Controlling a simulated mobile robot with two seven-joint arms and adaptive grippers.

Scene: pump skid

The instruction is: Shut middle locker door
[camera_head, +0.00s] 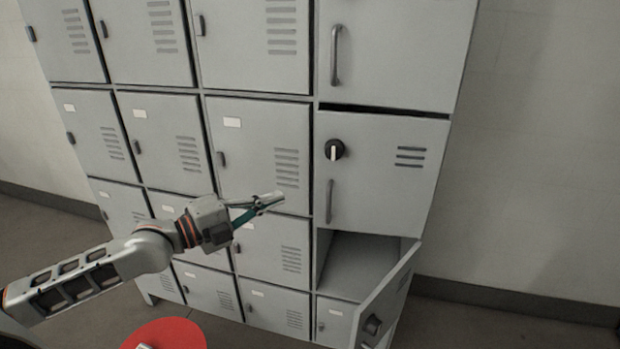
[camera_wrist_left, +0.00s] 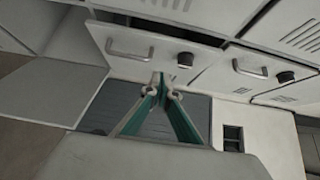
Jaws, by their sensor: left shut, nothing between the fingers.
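The middle locker door (camera_head: 385,165) is the light grey one in the right column, with a black knob, a bar handle and slots. My left gripper (camera_head: 270,199) is shut and empty, left of this door and in front of the neighbouring column. It also shows in the left wrist view (camera_wrist_left: 163,82). My right gripper is not in view.
Below, the lower door (camera_head: 388,298) stands wide open, swung out to the right, showing an empty compartment (camera_head: 360,262). The upper door (camera_head: 398,50) looks shut. Small shut lockers (camera_head: 262,150) fill the left. A red round object (camera_head: 165,334) is at the bottom.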

